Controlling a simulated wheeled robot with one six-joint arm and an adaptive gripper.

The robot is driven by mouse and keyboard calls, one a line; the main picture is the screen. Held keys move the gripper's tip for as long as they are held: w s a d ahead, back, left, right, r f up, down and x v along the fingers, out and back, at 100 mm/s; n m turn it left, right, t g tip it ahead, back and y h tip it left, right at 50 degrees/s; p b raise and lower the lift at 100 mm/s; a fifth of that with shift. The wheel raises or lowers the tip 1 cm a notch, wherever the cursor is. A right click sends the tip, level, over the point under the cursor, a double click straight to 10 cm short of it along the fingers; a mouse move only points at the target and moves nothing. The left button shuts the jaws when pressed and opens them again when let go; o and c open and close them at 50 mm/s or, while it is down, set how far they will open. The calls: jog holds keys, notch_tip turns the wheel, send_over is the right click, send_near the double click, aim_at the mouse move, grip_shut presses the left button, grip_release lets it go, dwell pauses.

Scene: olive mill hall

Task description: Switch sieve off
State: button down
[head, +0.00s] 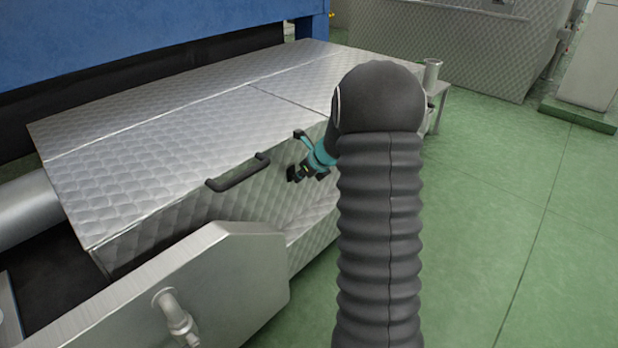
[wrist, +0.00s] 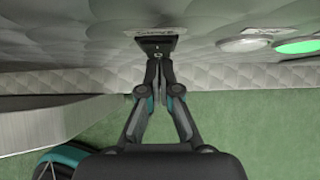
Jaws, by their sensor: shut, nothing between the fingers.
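In the wrist view, a small black switch (wrist: 158,44) sits on the quilted metal panel, just ahead of my fingertips. A label lies right above it in the picture, too small to read surely. My gripper (wrist: 157,66) is shut with nothing between its fingers, its tips at the switch's lower edge; I cannot tell whether they touch it. In the head view my gripper (head: 296,174) is at the front face of the metal housing (head: 150,130), right of the black handle (head: 238,173). My arm hides part of that face.
Right of the switch in the wrist view are a pale round lamp (wrist: 243,44) and a lit green lamp (wrist: 298,46). In the head view a steel trough with a pipe fitting (head: 180,318) stands in front. Green floor (head: 500,190) is free at the right.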

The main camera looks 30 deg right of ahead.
jog(key=shift+w+a, duration=0.1)
jog(key=shift+w, duration=0.2)
jog(key=shift+w+a+f+p, duration=0.15)
jog(key=shift+w+f+p, duration=0.15)
jog(key=shift+p, duration=0.1)
jog(key=shift+r, duration=0.15)
jog(key=shift+w+r+p, duration=0.1)
jog(key=shift+r+p, duration=0.7)
jog(key=shift+p, duration=0.1)
jog(key=s+d+r, duration=0.2)
jog(key=s, duration=0.4)
jog(key=s+d+r, duration=0.2)
jog(key=s, duration=0.4)
jog(key=shift+d, duration=0.2)
